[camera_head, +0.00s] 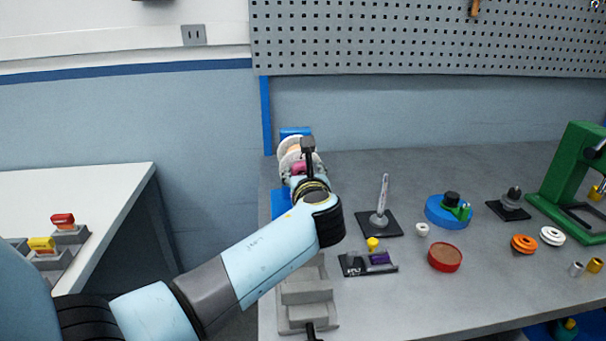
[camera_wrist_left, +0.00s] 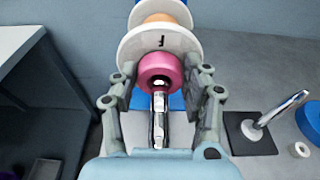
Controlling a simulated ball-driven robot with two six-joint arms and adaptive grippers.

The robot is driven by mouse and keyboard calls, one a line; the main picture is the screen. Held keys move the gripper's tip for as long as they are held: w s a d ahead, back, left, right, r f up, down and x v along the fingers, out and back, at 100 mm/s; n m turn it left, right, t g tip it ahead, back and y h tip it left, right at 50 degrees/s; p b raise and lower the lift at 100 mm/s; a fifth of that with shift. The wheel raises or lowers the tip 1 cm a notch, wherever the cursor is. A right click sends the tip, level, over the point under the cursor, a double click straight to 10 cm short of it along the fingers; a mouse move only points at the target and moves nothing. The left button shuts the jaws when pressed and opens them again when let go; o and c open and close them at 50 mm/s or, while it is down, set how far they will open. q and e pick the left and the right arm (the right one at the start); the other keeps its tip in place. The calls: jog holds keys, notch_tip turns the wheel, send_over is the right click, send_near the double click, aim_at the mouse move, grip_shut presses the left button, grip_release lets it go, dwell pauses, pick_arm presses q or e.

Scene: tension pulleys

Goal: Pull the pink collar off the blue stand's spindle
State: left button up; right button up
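The pink collar (camera_wrist_left: 160,72) sits on the shiny metal spindle (camera_wrist_left: 159,122), in front of a white disc (camera_wrist_left: 128,46) with a dark mark. In the head view the collar (camera_head: 299,167) is partly hidden by my gripper. The blue stand shows as a blue base (camera_head: 280,204) and a blue upright behind the discs (camera_head: 295,131). My left gripper (camera_wrist_left: 164,82) has its fingers on either side of the collar. The fingers look open, with a narrow gap beside the collar; contact is hard to judge. My right gripper is not in view.
An orange disc (camera_wrist_left: 160,17) sits behind the white one. Right of the stand are a black-based post (camera_head: 382,205), a small black holder (camera_head: 368,263), a red-brown round dish (camera_head: 445,258) and a blue round fixture (camera_head: 440,211). A grey stepped block (camera_head: 305,291) stands in front.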

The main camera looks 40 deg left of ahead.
pick_arm(q)
jog(key=c, duration=0.5)
jog(key=shift+s+d, duration=0.1)
jog(key=shift+d, duration=0.05)
jog(key=shift+s+d, duration=0.2)
jog(key=shift+d, duration=0.1)
jog(key=shift+p, duration=0.3)
jog(key=shift+s+d, duration=0.1)
jog(key=shift+f+p+v, duration=0.2)
jog(key=shift+p+v, duration=0.25)
jog(key=shift+v, duration=0.65)
dwell(0.5)
jog(key=shift+f+p+v, duration=0.15)
jog(key=shift+p+v, duration=0.25)
jog(key=shift+v, duration=0.5)
jog(key=shift+f+p+v, duration=0.2)
jog(key=shift+p+v, duration=0.15)
jog(key=shift+v, duration=0.5)
